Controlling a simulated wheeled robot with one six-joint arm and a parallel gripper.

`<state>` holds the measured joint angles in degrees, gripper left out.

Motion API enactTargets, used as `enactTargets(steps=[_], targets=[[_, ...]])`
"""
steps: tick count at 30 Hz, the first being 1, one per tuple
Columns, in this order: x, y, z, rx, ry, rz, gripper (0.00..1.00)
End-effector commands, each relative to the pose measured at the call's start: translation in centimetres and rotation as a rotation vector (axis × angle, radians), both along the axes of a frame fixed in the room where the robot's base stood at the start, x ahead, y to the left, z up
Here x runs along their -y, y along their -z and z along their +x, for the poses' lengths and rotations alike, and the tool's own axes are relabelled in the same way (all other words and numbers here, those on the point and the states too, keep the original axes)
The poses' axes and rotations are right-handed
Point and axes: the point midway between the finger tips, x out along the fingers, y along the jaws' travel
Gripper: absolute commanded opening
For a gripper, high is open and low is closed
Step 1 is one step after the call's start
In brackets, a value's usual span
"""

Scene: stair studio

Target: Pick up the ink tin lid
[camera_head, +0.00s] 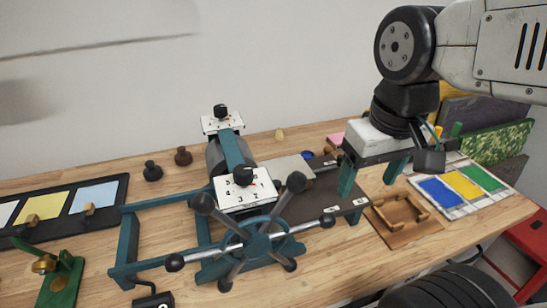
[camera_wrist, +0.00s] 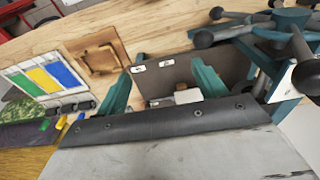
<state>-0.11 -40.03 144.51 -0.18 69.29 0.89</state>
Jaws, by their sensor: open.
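My gripper (camera_head: 371,175) is open and empty, its two teal fingers pointing down over the right part of the bench. In the wrist view, the open gripper (camera_wrist: 168,66) has a dark grey plate (camera_wrist: 170,72) with small white labels between and beyond its fingers. A small blue round piece (camera_head: 307,155) lies at the back of the bench, left of my gripper; it may be the ink tin lid, but it is too small to tell. A pale block (camera_wrist: 187,96) shows low between the fingers in the wrist view. I cannot clearly make out the lid in either view.
A teal press (camera_head: 230,160) with a spoked wheel (camera_head: 260,243) stands left of my gripper. A wooden frame tray (camera_head: 402,216) and a colour-striped panel (camera_head: 462,187) lie to the right.

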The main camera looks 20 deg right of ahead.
Motion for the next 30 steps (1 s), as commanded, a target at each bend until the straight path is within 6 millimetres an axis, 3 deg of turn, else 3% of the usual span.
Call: enactTargets(steps=[6, 11, 17, 21, 24, 30], targets=[[-0.4, -0.5, 7.7, -0.033, 0.039, 0.006, 0.7], [-0.9, 0.5, 14.3, -0.052, 0.073, 0.009, 0.7], [-1.8, 3.9, 22.6, -0.077, 0.115, 0.011, 0.7], [-2.5, 7.3, 27.7, -0.092, 0.143, 0.012, 0.7], [-2.9, 9.7, 30.5, -0.1, 0.161, 0.013, 0.7], [-3.4, 12.8, 33.6, -0.108, 0.18, 0.013, 0.7]])
